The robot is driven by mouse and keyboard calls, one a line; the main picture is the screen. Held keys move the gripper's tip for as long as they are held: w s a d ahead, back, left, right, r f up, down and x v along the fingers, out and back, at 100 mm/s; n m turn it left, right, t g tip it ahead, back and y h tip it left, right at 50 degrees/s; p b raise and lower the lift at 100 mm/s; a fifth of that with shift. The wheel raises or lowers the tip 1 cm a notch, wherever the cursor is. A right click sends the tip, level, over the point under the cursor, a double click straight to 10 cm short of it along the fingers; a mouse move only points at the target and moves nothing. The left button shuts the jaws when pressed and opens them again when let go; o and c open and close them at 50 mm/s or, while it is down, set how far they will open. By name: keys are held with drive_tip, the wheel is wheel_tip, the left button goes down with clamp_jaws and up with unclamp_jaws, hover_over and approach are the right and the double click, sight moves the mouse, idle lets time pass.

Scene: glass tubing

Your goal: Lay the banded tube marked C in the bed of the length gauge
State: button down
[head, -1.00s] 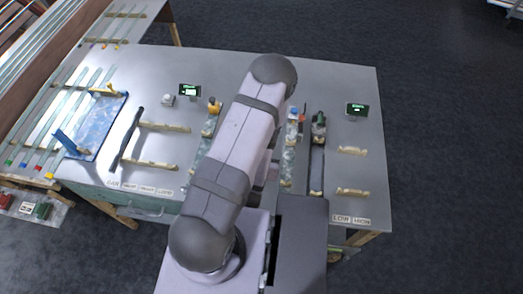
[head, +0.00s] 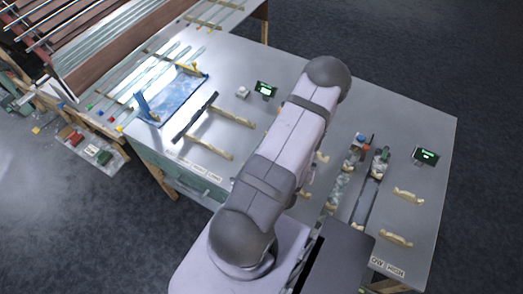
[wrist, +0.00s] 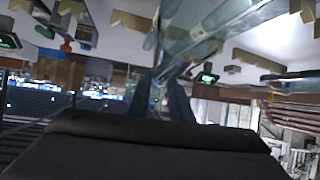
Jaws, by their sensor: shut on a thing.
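My gripper (wrist: 160,92) shows in the wrist view with its two dark fingers close together. It is shut on a clear glass tube (wrist: 215,28), which seems to run up and to the right from the fingertips. I cannot make out a band or the letter C on it. In the head view my arm hides the gripper and the tube. Two narrow gauge-like beds lie right of my arm: a speckled one (head: 341,188) with red and blue parts at its far end, and a dark one (head: 367,197) with a green part. I cannot tell which is the length gauge.
A blue tray (head: 180,98) and a dark rail with cream supports (head: 208,146) are on the left. Small displays stand at the back (head: 265,89) and right (head: 426,155). More cream supports (head: 396,238) are at the right.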

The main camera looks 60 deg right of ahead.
drive_tip(key=w+a+r+n+t+y+b, duration=0.1)
drive_tip(key=w+r+n+t+b, duration=0.15)
drive_tip(key=w, duration=0.75)
drive_tip(key=w+a+r+n+t+y+b, duration=0.1)
drive_tip(key=w+a+r+n+b, duration=0.15)
drive_tip(key=w, duration=0.75)
drive_tip(key=w+a+r+n+t+b, duration=0.15)
drive_tip(key=w+r, duration=0.25)
drive_tip(key=w, duration=0.6)
drive_tip(key=s+d+f+m+g+h, duration=0.1)
drive_tip(key=s+d+f+m+g, duration=0.2)
drive_tip(key=s, duration=0.4)
drive_tip(key=s+d+f+m+g+h, duration=0.1)
drive_tip(key=s+f+m+g, duration=0.2)
drive_tip(key=s+m+g, duration=0.35)
wheel_tip(320, 180, down, 7)
drive_tip(key=s+n+t, duration=0.1)
drive_tip(key=shift+a+p, duration=0.15)
drive_tip(key=shift+p, duration=0.3)
drive_tip(key=shift+s+f, duration=0.1)
drive_tip(key=shift+f, duration=0.1)
drive_tip(key=shift+f+p, duration=0.35)
drive_tip(key=shift+f, duration=1.4)
